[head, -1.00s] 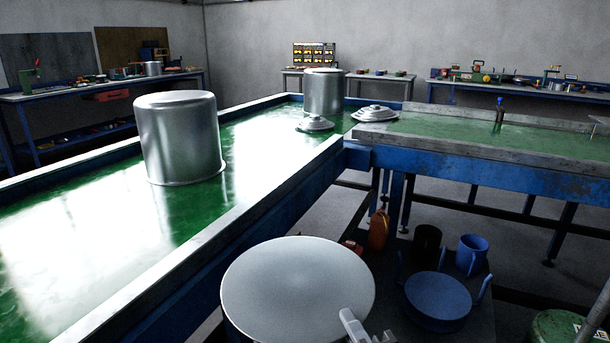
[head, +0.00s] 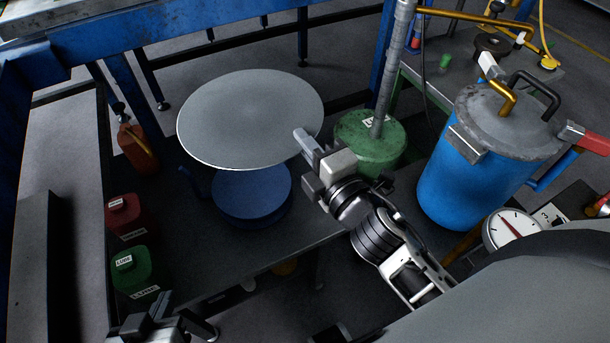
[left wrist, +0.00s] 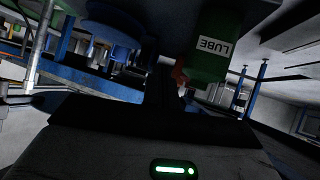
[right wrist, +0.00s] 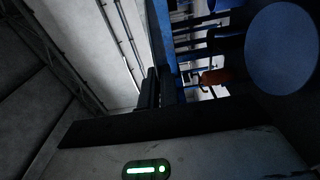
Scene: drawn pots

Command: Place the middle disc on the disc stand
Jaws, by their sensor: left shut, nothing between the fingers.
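The middle disc (head: 250,115) is a large flat pale-grey round plate in the head view. My right gripper (head: 308,148) is shut on its right edge and holds it nearly level. The disc stand (head: 252,193) is a round blue piece on the dark low table, lower than the disc, which hides its far part. My left gripper (head: 148,318) is shut and empty at the bottom left of the head view.
A red can (head: 127,217) and a green lube can (head: 131,270) stand left of the disc stand, with an orange bottle (head: 137,145) behind them. A blue lidded pot (head: 480,165) and a green drum (head: 368,138) are at the right.

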